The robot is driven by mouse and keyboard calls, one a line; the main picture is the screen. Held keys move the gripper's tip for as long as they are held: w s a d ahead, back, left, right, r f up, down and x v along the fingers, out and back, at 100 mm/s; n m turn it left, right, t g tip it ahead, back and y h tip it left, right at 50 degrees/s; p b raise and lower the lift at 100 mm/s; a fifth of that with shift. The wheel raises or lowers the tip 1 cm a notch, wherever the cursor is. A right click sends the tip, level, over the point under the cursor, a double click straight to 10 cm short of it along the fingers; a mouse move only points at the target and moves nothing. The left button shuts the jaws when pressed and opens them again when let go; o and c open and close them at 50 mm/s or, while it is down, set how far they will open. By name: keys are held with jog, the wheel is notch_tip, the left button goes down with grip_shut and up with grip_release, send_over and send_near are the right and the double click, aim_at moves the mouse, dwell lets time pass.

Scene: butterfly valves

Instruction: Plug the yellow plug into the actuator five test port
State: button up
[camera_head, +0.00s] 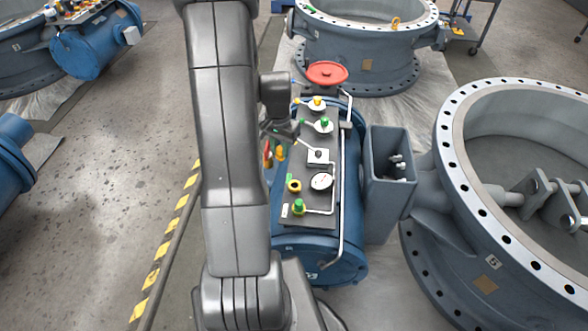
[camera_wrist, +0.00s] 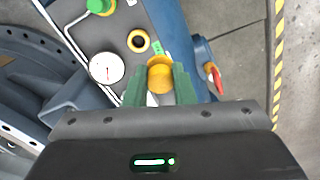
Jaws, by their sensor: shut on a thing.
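My gripper (camera_wrist: 160,92) is shut on the yellow plug (camera_wrist: 160,75), which sits between its two green fingers in the wrist view. In the head view the plug (camera_head: 281,153) shows just beside my arm, off the left edge of the dark panel (camera_head: 307,215). A yellow-ringed port with a dark hole (camera_head: 294,186) is on the panel; the hole looks empty. In the wrist view this port (camera_wrist: 138,41) lies up and left of the plug, apart from it. The panel is on a blue actuator cylinder (camera_head: 345,262). I cannot read the port's number.
A round gauge (camera_head: 321,181), a green-capped fitting (camera_head: 298,207) and a pale pipe lie near the port. A red handle (camera_wrist: 216,80) shows right of the fingers. A red handwheel (camera_head: 327,73) stands at the far end. A large grey valve (camera_head: 445,210) is at right.

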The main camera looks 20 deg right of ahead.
jog(key=shift+s+d+f+m+b, duration=0.4)
jog(key=shift+d+f+b, duration=0.2)
jog(key=shift+f+b, duration=0.8)
jog(key=shift+s+d+f+m+b, duration=0.4)
jog(key=shift+d+f+b, duration=0.35)
jog(key=shift+f, duration=1.2)
jog(key=shift+s+d+f+m+b, duration=0.3)
jog(key=shift+s+d+f+b, duration=0.2)
jog(key=shift+f+b, duration=0.95)
jog(key=shift+a+f+b, duration=0.1)
jog(key=shift+f+b, duration=0.8)
jog(key=shift+f, duration=0.6)
jog(key=o, duration=1.5)
jog(key=shift+r, duration=0.2)
jog(key=shift+r+p, duration=2.7)
jog(key=shift+r, duration=0.9)
